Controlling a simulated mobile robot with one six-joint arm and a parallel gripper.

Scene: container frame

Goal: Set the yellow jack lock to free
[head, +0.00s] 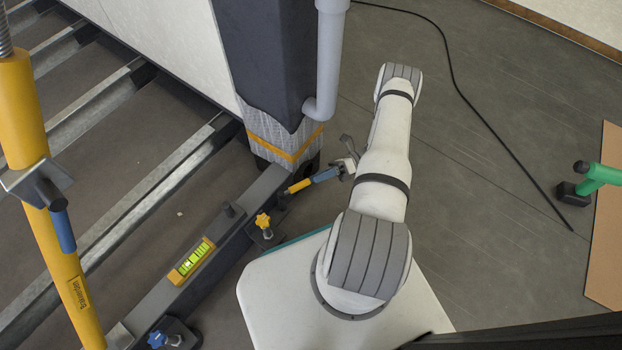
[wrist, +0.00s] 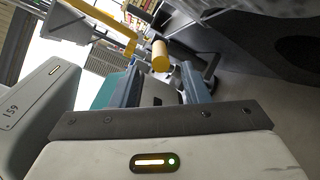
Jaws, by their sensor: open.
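A yellow cylindrical handle (head: 299,186) sticks out from a dark mount by the end of the dark beam, near the wrapped column foot. In the wrist view the yellow handle (wrist: 160,56) faces me end-on, between or just past my fingertips. My gripper (head: 322,175) is in line with this handle. In the wrist view my gripper (wrist: 160,72) has its two blue fingers apart, one on each side of the handle. I cannot tell whether they touch it. A yellow star knob (head: 263,221) sits on a small dark block beside the beam.
A blue star knob (head: 157,339) and a yellow-green level (head: 191,262) are by the dark beam (head: 160,297). A yellow prop (head: 62,265) with a blue lever stands at left. A grey pipe (head: 329,60) runs down the column.

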